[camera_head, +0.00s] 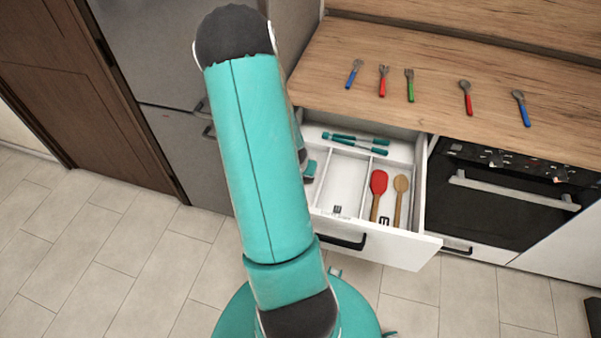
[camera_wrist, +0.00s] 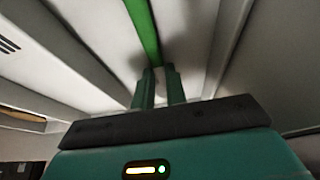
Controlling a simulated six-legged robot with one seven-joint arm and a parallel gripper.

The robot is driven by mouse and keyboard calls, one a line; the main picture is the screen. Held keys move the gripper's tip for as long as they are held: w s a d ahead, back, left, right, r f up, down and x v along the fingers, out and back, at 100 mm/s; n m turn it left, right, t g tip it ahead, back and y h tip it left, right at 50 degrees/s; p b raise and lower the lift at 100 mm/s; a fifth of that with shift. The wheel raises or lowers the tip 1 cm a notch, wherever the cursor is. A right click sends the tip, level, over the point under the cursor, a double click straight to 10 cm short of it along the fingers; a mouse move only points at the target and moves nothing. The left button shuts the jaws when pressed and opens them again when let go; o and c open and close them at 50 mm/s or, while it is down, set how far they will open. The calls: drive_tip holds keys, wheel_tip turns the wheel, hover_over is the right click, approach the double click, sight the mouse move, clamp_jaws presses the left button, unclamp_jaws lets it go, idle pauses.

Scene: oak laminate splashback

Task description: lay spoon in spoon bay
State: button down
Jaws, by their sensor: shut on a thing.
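In the wrist view my gripper (camera_wrist: 160,72) is shut on a long green handle (camera_wrist: 143,28), which looks like the spoon's. The far end of it runs out of the picture at the top, so its bowl does not show. The handle lies along a white bay between dividers, inside or just above the open drawer; I cannot tell whether it touches the floor. The drawer (camera_head: 402,246) shows in the head view, with its left bays partly behind my arm. The fingers and the held piece are hidden there.
The drawer holds teal-handled utensils (camera_head: 356,138) at the back, a red spatula (camera_head: 379,182) and a wooden spoon (camera_head: 401,184). Several red, green and blue cutlery pieces, such as the green fork (camera_head: 409,86), lie on the wooden counter (camera_head: 440,60). An oven (camera_head: 500,200) stands right of the drawer.

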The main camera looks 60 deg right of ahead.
drive_tip(key=c, duration=1.4)
unclamp_jaws()
drive_tip(key=shift+f, duration=0.15)
drive_tip(key=shift+c, duration=0.2)
drive_tip(key=v, duration=1.2)
drive_tip(key=w+a+r+n, duration=0.1)
drive_tip(key=w+a+r, duration=0.1)
drive_tip(key=w+a+r+t, duration=0.1)
drive_tip(key=w, duration=0.1)
drive_tip(key=w+a+r+n, duration=0.1)
drive_tip(key=w+a+r, duration=0.1)
drive_tip(key=w, duration=0.1)
drive_tip(key=shift+a+r+n+t+y, duration=0.3)
drive_tip(key=shift+r, duration=0.05)
drive_tip(key=w+a+r+n+t+y, duration=0.2)
drive_tip(key=w+a+r+n, duration=0.35)
drive_tip(key=a+r, duration=0.5)
drive_tip(key=s+a+r+n, duration=0.1)
drive_tip(key=a+r+n, duration=0.1)
drive_tip(key=a, duration=0.5)
drive_tip(key=s+a+r+n+y, duration=0.1)
drive_tip(key=s+a+r+n, duration=0.1)
drive_tip(key=a+r, duration=0.3)
drive_tip(key=s+a+r+n+t+y, duration=0.1)
drive_tip(key=a+r+n, duration=0.2)
drive_tip(key=a, duration=0.7)
drive_tip(key=shift+s+n, duration=0.35)
drive_tip(key=shift+n, duration=0.2)
